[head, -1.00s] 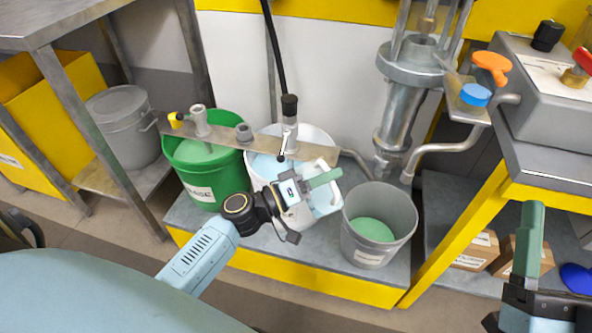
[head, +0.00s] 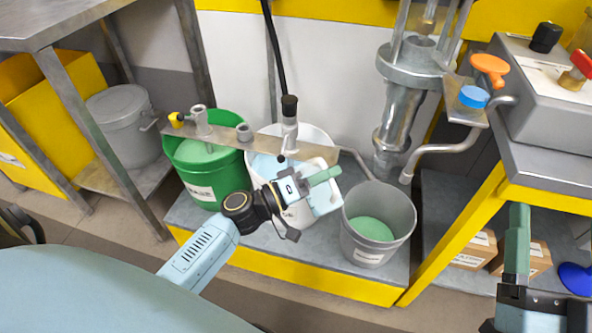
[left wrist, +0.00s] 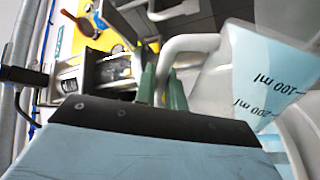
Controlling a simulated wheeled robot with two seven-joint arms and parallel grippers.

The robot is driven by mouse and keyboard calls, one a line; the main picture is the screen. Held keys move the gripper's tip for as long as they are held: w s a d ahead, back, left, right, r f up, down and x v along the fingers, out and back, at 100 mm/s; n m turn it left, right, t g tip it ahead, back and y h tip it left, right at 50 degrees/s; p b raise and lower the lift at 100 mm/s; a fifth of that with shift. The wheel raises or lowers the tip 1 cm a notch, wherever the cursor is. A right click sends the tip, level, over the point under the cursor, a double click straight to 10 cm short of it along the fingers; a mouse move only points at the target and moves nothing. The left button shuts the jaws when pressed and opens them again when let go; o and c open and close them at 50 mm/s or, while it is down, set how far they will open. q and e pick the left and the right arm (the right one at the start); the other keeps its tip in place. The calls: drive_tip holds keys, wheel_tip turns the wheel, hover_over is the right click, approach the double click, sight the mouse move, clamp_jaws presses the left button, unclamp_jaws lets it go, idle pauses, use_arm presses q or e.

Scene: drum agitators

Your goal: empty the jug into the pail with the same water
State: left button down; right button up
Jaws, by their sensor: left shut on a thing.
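My left gripper (head: 312,181) is shut on the handle of a pale jug (head: 328,200). In the left wrist view the jug (left wrist: 265,75) shows volume marks and a light blue tint; its handle passes between the green fingers (left wrist: 160,88). The jug is at the right side of a white pail (head: 318,134) holding pale blue water; its exact tilt is unclear. A green pail (head: 229,123) with pale green water stands left. A grey pail (head: 402,201) with green water stands right. My right gripper (head: 517,245) is at the lower right; its opening is unclear.
The pails stand on a grey platform with a yellow front edge (head: 280,262). A metal bar (head: 225,138) with fittings crosses above the green and white pails. A metal column (head: 397,110) and bent pipe (head: 450,147) stand behind the grey pail. A bench is at right.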

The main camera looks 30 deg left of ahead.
sight(322, 161)
use_arm(q)
drive_tip(key=shift+w+a+r+n+p, duration=0.15)
drive_tip(key=shift+r+n+p, duration=0.15)
drive_tip(key=shift+p, duration=0.15)
drive_tip(key=shift+a+r+p, duration=0.15)
drive_tip(key=shift+r+p, duration=0.05)
drive_tip(key=shift+p, duration=0.25)
drive_tip(key=shift+w+a+r+n, duration=0.1)
drive_tip(key=shift+w+n, duration=0.05)
drive_tip(key=shift+n, duration=0.25)
drive_tip(key=shift+w+a+r+n+t+y+p, duration=0.1)
drive_tip(key=shift+a+r+n+t+y+p, duration=0.15)
drive_tip(key=shift+p, duration=0.45)
drive_tip(key=shift+r+n, duration=0.1)
drive_tip(key=shift+n, duration=0.15)
drive_tip(key=shift+w+a+r+n+p, duration=0.2)
drive_tip(key=shift+n+p, duration=0.1)
drive_tip(key=shift+p, duration=0.25)
drive_tip(key=shift+a, duration=0.1)
use_arm(e)
drive_tip(key=d+f+g+h, duration=0.1)
drive_tip(key=f+g+h, duration=0.1)
drive_tip(key=f+g, duration=0.3)
drive_tip(key=s+d+f+g+h, duration=0.1)
drive_tip(key=d+f+g+h, duration=0.1)
drive_tip(key=f+g, duration=0.4)
wheel_tip(322, 161, down, 5)
drive_tip(key=shift+s+d+r, duration=0.1)
drive_tip(key=shift+s+d, duration=0.1)
drive_tip(key=shift+s, duration=0.05)
